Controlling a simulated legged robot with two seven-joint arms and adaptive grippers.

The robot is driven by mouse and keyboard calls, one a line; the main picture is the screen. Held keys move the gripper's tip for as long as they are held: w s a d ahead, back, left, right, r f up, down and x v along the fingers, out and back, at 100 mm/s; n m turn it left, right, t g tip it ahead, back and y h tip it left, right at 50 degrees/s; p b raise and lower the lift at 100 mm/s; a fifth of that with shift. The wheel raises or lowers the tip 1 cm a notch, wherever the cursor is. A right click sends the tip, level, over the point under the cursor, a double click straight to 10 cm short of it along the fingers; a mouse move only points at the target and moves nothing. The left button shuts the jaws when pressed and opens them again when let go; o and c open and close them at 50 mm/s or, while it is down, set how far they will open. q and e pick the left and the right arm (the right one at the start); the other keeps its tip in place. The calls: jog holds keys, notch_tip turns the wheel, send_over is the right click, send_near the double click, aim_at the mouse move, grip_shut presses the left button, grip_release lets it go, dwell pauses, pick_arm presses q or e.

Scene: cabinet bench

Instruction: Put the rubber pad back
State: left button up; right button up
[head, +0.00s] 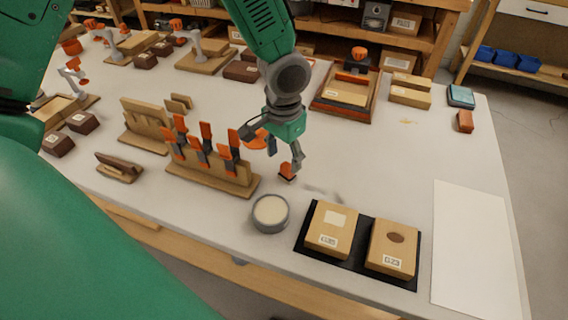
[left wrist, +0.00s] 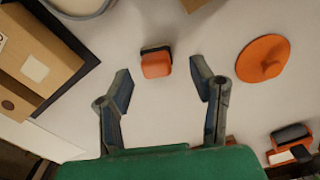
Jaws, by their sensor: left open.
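A small orange block with a dark base (head: 287,173), which may be the rubber pad, lies on the bench. In the left wrist view the orange block (left wrist: 156,65) lies just beyond the fingertips, roughly centred between them. My left gripper (head: 285,157) points down close above it, with fingers apart and nothing between them; its open fingers also show in the left wrist view (left wrist: 161,88). I cannot tell whether a finger touches the block. An orange disc with a raised grip (left wrist: 263,58) lies to the right in the wrist view. My right gripper is out of view.
A wooden rack (head: 215,180) with upright orange-handled tools stands left of the gripper. A round grey tin (head: 270,213) and a black mat (head: 352,262) bearing two tan boxes are in front. A white sheet (head: 475,250) lies right.

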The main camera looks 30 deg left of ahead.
aim_at(286, 167)
pick_arm(q)
notch_tip(286, 167, up, 8)
jog(key=p, duration=0.1)
jog(key=shift+d, duration=0.2)
dwell(0.4)
